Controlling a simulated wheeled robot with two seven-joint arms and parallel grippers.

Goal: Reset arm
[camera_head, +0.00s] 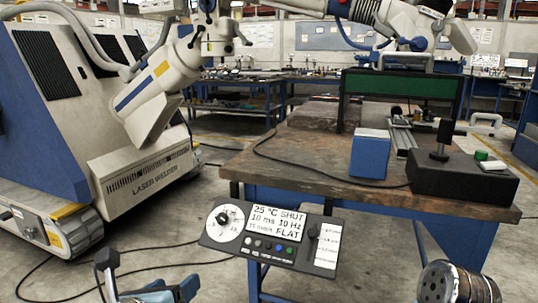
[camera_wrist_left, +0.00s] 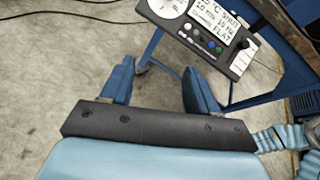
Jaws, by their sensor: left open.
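The beige arm (camera_head: 155,95) of the laser welder (camera_head: 85,100) leans beside its cabinet at the left of the head view. Its upper end carries a head (camera_head: 217,42) with dark knobs, near the top edge. A second white jointed arm (camera_head: 420,22) with blue cables hangs over the back of the workbench at top right; its upper part is cut off. My left gripper (camera_head: 148,277) is low in the head view, far below both arms. In the left wrist view its blue fingers (camera_wrist_left: 158,88) are apart with only floor between them. My right gripper does not show.
A control panel (camera_head: 273,238) with a dial and display sits at the front of the workbench (camera_head: 270,145). A blue block (camera_head: 370,153) and black box (camera_head: 462,178) stand on top. Cables cross the floor.

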